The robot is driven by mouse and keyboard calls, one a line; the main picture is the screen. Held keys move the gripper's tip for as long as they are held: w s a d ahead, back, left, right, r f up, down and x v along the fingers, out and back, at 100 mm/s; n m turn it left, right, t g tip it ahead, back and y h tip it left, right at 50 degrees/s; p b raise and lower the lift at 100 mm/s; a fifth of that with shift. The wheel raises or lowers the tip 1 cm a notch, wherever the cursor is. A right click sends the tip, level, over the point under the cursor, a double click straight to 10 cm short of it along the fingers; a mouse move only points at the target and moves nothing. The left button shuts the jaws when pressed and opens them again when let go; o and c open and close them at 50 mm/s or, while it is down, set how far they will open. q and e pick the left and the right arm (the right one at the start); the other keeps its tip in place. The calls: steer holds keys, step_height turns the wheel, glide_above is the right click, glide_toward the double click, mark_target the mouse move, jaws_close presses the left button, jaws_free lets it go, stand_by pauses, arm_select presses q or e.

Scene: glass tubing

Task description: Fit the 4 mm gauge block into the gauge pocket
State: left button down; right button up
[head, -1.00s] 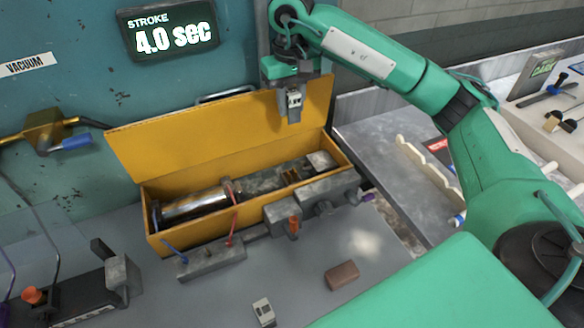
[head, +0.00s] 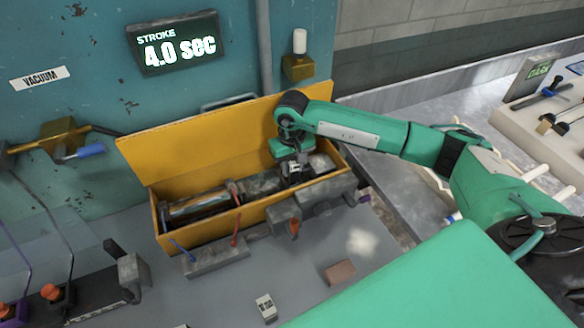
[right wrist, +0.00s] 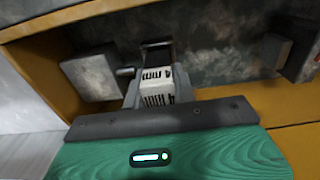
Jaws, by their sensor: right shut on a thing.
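My right gripper (head: 293,172) is lowered into the yellow box (head: 225,150). In the right wrist view the gripper (right wrist: 157,85) is shut on a small pale block with dark markings, the gauge block (right wrist: 156,88). A dark square opening, apparently the gauge pocket (right wrist: 157,54), lies right at the block's far end. I cannot tell whether the block is inside it or just short of it. In the head view the gripper mostly hides the pocket. My left gripper is not in view.
A metal cylinder (head: 197,205) lies in the box's left part. Grey blocks and levers stand along its front wall. Another pale marked block (head: 265,307) and a brown block (head: 340,273) lie on the bench. The yellow lid stands open behind.

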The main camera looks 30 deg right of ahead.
step_height(320, 180, down, 2)
steer(key=shift+f, duration=0.1)
steer(key=shift+f, duration=0.1)
steer(key=o, duration=1)
steer(key=shift+o, duration=0.2)
